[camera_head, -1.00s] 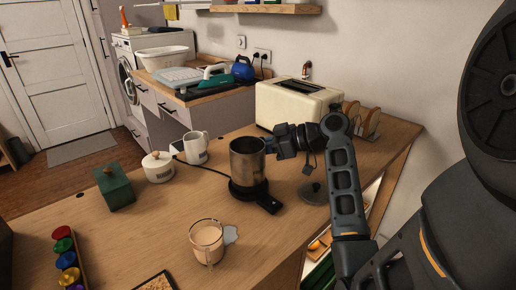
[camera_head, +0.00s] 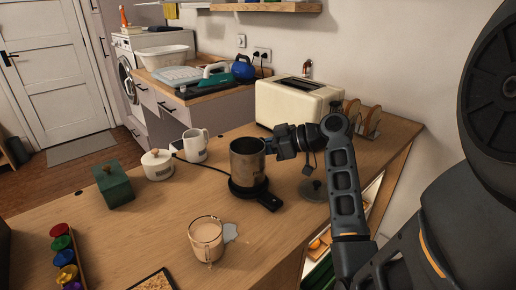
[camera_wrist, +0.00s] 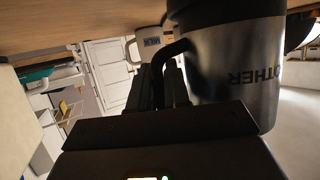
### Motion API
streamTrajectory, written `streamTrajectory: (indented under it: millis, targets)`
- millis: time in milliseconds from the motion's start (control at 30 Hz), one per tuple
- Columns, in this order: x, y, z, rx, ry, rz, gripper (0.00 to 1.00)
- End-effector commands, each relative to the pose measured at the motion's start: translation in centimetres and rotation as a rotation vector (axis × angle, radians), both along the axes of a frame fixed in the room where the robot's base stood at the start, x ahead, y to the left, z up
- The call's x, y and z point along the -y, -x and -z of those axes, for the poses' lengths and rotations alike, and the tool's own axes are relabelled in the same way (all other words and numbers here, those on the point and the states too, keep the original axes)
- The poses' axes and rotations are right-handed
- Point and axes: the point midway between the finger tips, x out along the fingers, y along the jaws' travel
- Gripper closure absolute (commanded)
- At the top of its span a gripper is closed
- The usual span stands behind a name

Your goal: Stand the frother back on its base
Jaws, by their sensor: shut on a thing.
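The frother (camera_head: 247,162) is a brushed-steel jug with a dark lower band. It stands upright directly over its round black base (camera_head: 268,201); in the head view its bottom meets or nearly meets the base, and I cannot tell whether it is fully seated. My gripper (camera_head: 275,145) reaches in from the right and is shut on the frother's handle. In the wrist view, which is upside down, the frother (camera_wrist: 225,70) fills the right side with part of its lettering showing, and my gripper's fingers (camera_wrist: 165,85) close on the black handle.
A round lid (camera_head: 313,190) lies right of the base. A white mug (camera_head: 195,146), lidded pot (camera_head: 158,165) and green box (camera_head: 113,186) stand left. A toaster (camera_head: 290,103) is behind.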

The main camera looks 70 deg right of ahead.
Motion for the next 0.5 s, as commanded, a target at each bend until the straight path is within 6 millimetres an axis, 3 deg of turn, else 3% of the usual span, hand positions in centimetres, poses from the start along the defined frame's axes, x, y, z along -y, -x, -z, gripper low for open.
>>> streamTrajectory:
  millis: [33,67,167,500]
  targets:
    - [0.00,-0.01,0.10,0.001,0.000,0.000,1.00]
    - [0.00,-0.01,0.09,0.001,0.000,0.000,0.83]
    - [0.01,-0.01,0.03,0.001,0.000,0.000,0.73]
    - [0.02,0.39,-0.10,-0.001,-0.001,0.000,0.73]
